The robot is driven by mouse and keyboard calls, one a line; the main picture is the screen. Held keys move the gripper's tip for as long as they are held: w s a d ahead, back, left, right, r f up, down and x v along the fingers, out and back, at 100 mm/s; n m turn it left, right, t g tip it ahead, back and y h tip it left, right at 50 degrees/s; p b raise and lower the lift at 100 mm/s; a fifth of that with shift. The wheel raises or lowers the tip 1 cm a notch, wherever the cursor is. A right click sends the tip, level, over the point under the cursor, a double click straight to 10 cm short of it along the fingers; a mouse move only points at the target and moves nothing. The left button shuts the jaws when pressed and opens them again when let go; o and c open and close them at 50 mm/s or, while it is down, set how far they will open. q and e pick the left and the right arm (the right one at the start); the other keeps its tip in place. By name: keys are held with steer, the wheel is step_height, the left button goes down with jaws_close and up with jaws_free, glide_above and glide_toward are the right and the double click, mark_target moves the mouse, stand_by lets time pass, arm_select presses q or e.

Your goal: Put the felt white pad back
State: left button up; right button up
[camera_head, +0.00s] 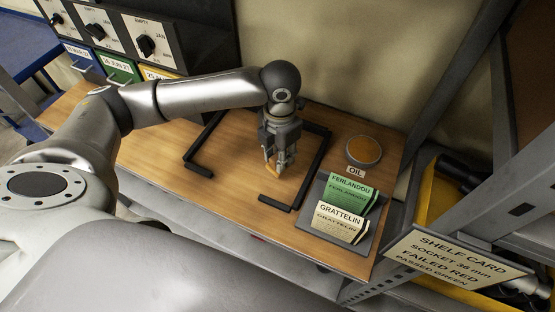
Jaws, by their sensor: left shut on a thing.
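My left gripper (275,168) points down over the wooden bench top (235,192), inside a dark frame (318,160) that is open at the front. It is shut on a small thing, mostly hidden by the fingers. A yellowish patch shows at the fingertips, and I cannot tell whether it is the felt white pad. I also cannot tell whether the held thing touches the bench. No white pad shows clearly elsewhere. My right gripper is not in view.
A round orange-brown dish (363,150) stands behind an OIL label (356,171). A dark holder with green FERLANDOU cards (348,192) and cream GRATTELIN cards (339,222) is at the right. Labelled drawers (118,67) are back left.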

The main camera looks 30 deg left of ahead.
arm_select(q)
steer(key=shift+w+a+f, duration=0.1)
steer(key=shift+a+f, duration=0.1)
steer(key=shift+f, duration=0.05)
steer(key=f, duration=0.3)
steer(key=shift+a+f+p, duration=0.1)
steer(key=shift+a+p, duration=0.1)
steer(key=shift+p, duration=0.1)
steer(key=shift+w+f, duration=0.1)
steer(key=shift+f, duration=0.05)
steer(key=o, duration=0.9)
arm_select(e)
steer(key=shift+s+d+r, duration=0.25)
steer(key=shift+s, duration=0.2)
arm_select(q)
step_height(320, 180, up, 12)
steer(key=shift+r+b, duration=0.1)
steer(key=shift+b, duration=0.2)
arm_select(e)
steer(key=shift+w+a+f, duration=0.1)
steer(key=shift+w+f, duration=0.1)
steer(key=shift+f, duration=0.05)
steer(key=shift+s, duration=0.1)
